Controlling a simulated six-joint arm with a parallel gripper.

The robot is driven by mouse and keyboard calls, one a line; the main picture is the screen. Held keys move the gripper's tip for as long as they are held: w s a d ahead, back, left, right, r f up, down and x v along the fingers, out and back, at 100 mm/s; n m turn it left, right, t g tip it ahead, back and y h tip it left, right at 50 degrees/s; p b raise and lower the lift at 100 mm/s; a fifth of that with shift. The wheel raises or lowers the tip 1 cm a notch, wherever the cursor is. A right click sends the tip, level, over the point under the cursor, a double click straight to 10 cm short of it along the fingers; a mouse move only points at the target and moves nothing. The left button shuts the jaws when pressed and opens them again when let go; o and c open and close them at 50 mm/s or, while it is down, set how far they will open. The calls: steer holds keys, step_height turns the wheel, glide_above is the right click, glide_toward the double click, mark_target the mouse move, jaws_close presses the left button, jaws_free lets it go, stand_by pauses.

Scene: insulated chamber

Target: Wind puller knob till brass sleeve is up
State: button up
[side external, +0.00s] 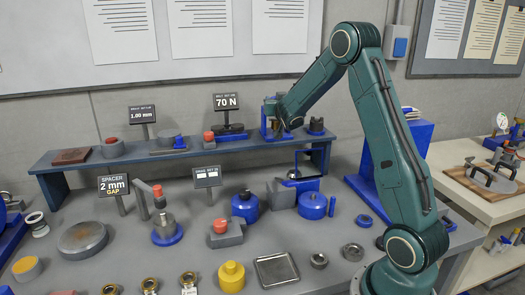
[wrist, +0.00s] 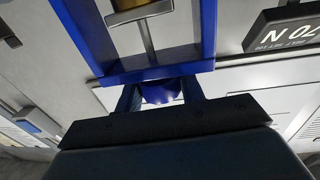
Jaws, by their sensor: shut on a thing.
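The puller (side external: 266,132) is a blue frame standing on the raised shelf at the back. In the wrist view its blue frame (wrist: 207,35) spans the upper middle. A brass sleeve (wrist: 140,13) shows inside the frame at the top edge, partly cut off, with a grey rod (wrist: 147,40) running from it towards the crossbar. The blue puller knob (wrist: 160,92) sits beyond the crossbar, between the two fingers. My gripper (wrist: 161,95) is shut on the knob. In the side view my gripper (side external: 279,108) is at the puller's top; the fingers and knob are hard to make out there.
A "70 N" sign (side external: 227,101) and a dark fixture (side external: 232,131) stand just left of the puller. The lower bench holds several blue, yellow and grey parts.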

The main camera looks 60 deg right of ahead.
steer(key=shift+n+t+y, duration=1.3)
steer(key=shift+n+y, duration=0.15)
steer(key=shift+y, duration=0.4)
steer(key=shift+n+t+y, duration=1.3)
steer(key=shift+n+y, duration=0.15)
steer(key=shift+y, duration=0.4)
steer(key=shift+y, duration=0.3)
steer(key=shift+n+t+y, duration=0.25)
steer(key=shift+n+y, duration=1.15)
steer(key=shift+y, duration=0.6)
steer(key=shift+n+t+y, duration=0.25)
steer(key=shift+n+y, duration=1.15)
steer(key=shift+y, duration=0.6)
steer(key=o, duration=1)
steer(key=shift+c, duration=0.2)
step_height(320, 180, up, 20)
